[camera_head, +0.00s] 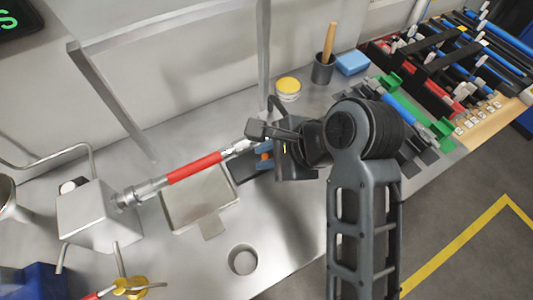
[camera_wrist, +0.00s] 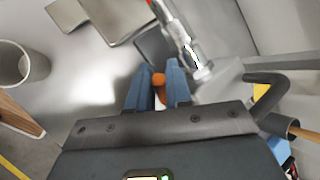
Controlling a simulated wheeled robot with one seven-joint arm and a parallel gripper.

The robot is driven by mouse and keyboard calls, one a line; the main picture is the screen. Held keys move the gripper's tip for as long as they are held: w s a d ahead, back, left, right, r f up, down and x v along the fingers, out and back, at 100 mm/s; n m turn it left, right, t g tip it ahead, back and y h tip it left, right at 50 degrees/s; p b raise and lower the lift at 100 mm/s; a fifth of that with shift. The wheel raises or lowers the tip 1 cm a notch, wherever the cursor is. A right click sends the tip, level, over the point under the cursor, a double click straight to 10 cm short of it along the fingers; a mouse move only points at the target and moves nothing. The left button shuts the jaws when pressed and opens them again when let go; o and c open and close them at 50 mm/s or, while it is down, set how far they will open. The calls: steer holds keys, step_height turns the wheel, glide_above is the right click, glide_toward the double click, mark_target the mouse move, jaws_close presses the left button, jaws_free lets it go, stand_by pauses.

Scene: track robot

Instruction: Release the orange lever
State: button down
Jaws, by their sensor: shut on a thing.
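My gripper (camera_wrist: 159,85) has blue fingers that are closed around the orange lever (camera_wrist: 158,80) in the wrist view. Only the lever's rounded orange end shows between the fingers. In the head view a small orange bit of the lever (camera_head: 265,156) shows beside the blue fingertips of my gripper (camera_head: 264,163). My wrist and arm hide the lever's base. The red and silver rod (camera_head: 195,168) ends close to the fingers, and its silver end (camera_wrist: 199,65) shows just beyond them.
A grey box (camera_head: 95,215) holds the rod's left end. A yellow-topped jar (camera_head: 288,88), a dark cup (camera_head: 323,70) and a blue block (camera_head: 352,62) stand behind my gripper.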

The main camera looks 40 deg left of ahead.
steer(key=c, duration=1.4)
jaws_free()
steer(key=v, duration=0.7)
steer(key=shift+d+r, duration=0.2)
steer(key=shift+r, duration=0.1)
steer(key=shift+c, duration=0.2)
